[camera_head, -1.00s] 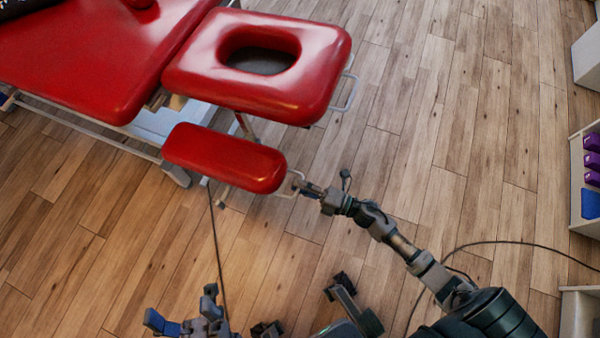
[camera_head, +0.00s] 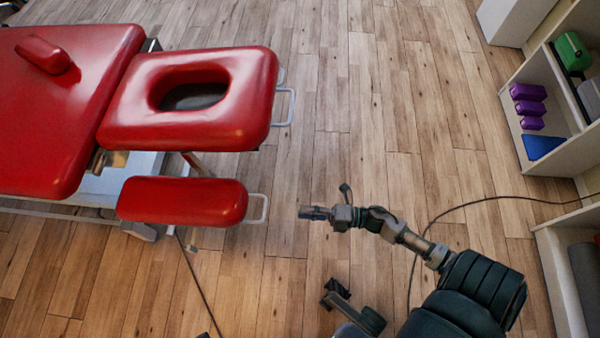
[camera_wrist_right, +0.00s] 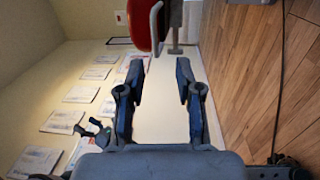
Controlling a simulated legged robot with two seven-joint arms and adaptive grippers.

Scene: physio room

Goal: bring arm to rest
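My right arm reaches in from the lower right of the head view. Its gripper (camera_head: 304,212) is over bare floor, to the right of the metal handle (camera_head: 259,208) on the small red arm pad (camera_head: 182,201), with a gap between them. In the right wrist view my right gripper (camera_wrist_right: 153,72) has its two fingers spread with nothing between them. A red pad edge (camera_wrist_right: 140,22) shows beyond the fingertips there. My left gripper is not in view.
A red treatment table (camera_head: 75,90) with a face-hole headrest (camera_head: 200,125) fills the upper left. Shelves with purple blocks (camera_head: 528,92) stand at the right. A dark cable (camera_head: 440,213) lies on the wooden floor (camera_head: 370,110). The middle floor is open.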

